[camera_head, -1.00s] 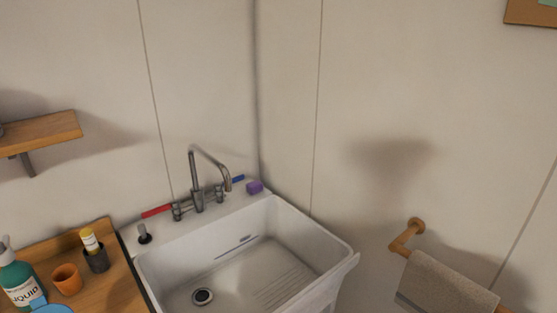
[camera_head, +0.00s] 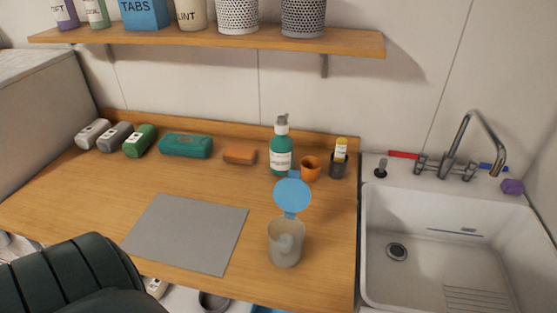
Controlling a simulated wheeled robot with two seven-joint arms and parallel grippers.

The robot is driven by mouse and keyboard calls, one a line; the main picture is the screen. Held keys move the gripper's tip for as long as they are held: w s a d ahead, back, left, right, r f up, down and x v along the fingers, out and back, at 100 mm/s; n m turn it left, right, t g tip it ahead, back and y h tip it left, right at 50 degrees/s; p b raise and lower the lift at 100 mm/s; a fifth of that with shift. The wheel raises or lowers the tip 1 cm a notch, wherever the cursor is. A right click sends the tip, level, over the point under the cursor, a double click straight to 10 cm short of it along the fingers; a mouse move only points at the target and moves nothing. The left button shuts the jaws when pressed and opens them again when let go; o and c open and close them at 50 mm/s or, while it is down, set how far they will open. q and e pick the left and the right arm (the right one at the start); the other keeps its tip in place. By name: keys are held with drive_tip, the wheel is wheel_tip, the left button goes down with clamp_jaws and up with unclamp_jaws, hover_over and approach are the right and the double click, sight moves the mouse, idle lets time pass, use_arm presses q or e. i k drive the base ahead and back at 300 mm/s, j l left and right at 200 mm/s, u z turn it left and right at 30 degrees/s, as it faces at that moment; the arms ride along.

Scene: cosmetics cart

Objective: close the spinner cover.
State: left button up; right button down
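The spinner is most likely the clear cup (camera_head: 285,247) near the front right of the wooden counter. Its round blue cover (camera_head: 292,193) stands up, open, joined at the cup's back rim by a blue hinge piece. Something pale shows inside the cup. Neither of my grippers is in view.
A grey mat (camera_head: 188,233) lies left of the cup. Behind stand a teal pump bottle (camera_head: 281,150), an orange cup (camera_head: 311,169) and a dark holder (camera_head: 338,166). A sink (camera_head: 374,250) is at right. A dark ribbed shape (camera_head: 75,277) covers the lower left. A shelf (camera_head: 210,42) hangs above.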

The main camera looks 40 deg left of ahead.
sight(291, 194)
drive_tip(key=u, duration=1.1)
